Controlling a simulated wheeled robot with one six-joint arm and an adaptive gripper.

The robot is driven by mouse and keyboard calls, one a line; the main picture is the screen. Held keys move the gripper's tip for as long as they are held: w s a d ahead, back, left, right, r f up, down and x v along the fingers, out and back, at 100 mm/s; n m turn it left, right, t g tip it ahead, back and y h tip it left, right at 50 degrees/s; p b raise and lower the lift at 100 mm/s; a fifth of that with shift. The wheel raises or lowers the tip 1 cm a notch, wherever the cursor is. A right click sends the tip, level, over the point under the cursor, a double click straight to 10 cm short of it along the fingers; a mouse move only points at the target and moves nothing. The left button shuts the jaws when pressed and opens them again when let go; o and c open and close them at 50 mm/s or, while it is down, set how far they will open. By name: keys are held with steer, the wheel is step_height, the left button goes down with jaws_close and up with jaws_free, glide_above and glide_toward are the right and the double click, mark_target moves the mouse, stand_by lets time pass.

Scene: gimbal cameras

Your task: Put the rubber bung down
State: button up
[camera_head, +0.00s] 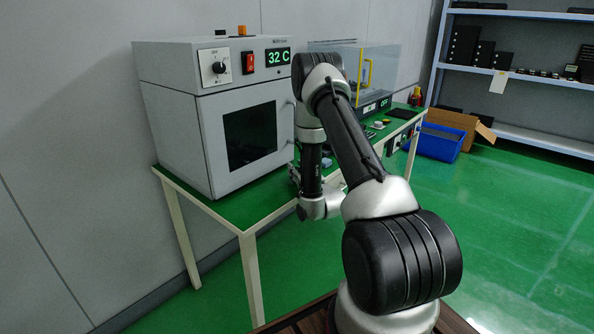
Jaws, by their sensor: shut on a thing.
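My gripper (294,176) is small and dark in the head view, just right of the front corner of the grey oven and over the green table (246,213). It is shut on the rubber bung. The bung itself cannot be made out, because it is tiny or hidden at the jaws behind my wrist. My arm reaches up and then down to the table and covers part of the table top.
A grey oven (172,115) with a dark window and a 32 C display stands on the table's left part. A clear-covered machine (379,66) stands behind my arm. Small items lie on the table's right part. A blue bin (437,143) and shelves (518,78) are at right.

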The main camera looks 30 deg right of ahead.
steer(key=shift+f, duration=0.1)
steer(key=o, duration=0.8)
steer(key=shift+o, duration=0.2)
